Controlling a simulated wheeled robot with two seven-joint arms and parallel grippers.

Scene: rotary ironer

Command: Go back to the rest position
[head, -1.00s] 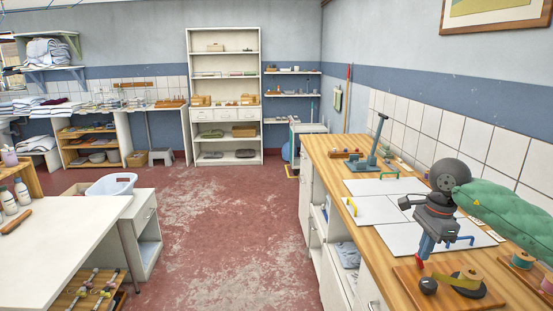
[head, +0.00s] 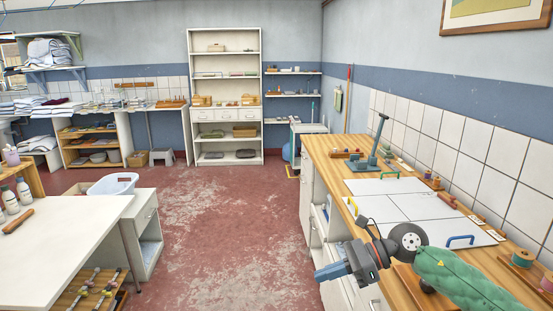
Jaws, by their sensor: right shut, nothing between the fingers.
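My right gripper (head: 330,271) shows at the lower right of the head view. Its blue fingers are shut and empty, and they point left. It hangs over the front edge of the wooden worktop (head: 402,281), above the cabinet side. My right arm, in a green sleeve, comes in from the right edge and lies over the near part of the worktop. It hides most of a wooden board there. My left gripper is not in view.
White panels (head: 412,208) with a yellow handle (head: 352,206), a blue handle (head: 460,240) and a green handle lie on the worktop. A teal lever tool (head: 372,152) stands behind them. A white table (head: 62,232) is at left. The red floor (head: 215,230) between is clear.

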